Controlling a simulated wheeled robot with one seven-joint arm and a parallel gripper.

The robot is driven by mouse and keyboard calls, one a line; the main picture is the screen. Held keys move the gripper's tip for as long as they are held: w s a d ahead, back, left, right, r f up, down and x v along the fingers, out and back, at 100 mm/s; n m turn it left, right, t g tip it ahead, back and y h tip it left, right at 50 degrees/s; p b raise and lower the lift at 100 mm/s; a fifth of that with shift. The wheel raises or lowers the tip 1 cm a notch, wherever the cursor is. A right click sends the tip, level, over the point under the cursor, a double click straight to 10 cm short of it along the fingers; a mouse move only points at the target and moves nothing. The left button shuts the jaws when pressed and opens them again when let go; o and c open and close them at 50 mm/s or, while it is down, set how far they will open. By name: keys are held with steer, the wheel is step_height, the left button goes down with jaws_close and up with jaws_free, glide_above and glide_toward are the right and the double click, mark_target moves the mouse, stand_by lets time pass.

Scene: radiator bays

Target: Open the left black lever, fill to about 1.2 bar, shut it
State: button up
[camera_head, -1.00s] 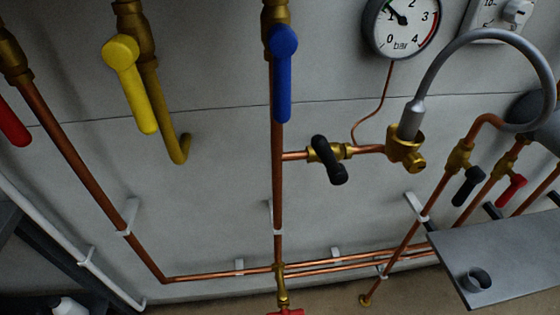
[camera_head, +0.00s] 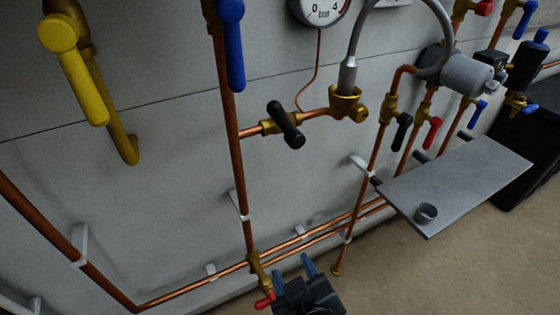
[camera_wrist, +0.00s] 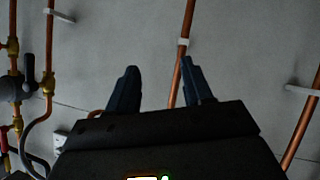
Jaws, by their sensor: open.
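The left black lever (camera_head: 285,125) sits on the short copper branch to the right of the blue lever's pipe. Its handle lies crosswise to that branch. The bar gauge (camera_head: 322,10) is cut off by the top edge, and its needle is out of sight. The grey filling hose (camera_head: 350,60) enters a brass fitting (camera_head: 345,103) right of the lever. My gripper (camera_head: 293,272) is open and empty, low in front of the wall pipes, well below the lever. Its two fingers (camera_wrist: 158,82) show apart in the wrist view, with bare wall between them.
A second black lever (camera_head: 402,130) and a red lever (camera_head: 433,132) hang further right. A blue lever (camera_head: 234,45) and yellow lever (camera_head: 75,70) are at upper left. A small red handle (camera_head: 265,300) is beside my gripper.

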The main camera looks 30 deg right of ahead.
steer(key=w+r+h, duration=0.2)
steer(key=w+r, duration=0.1)
steer(key=w, duration=0.3)
steer(key=m+g+h+b, duration=0.3)
steer(key=m+h+b, duration=0.1)
steer(key=m+h, duration=0.65)
glide_toward(286, 125)
steer(key=w+a+x, duration=0.1)
steer(key=x, duration=0.4)
steer(key=shift+p+x, duration=0.5)
steer(key=shift+x, duration=3.35)
steer(key=shift+s+d, duration=0.1)
steer(key=shift+s, duration=0.1)
steer(key=shift+c, duration=0.4)
jaws_close()
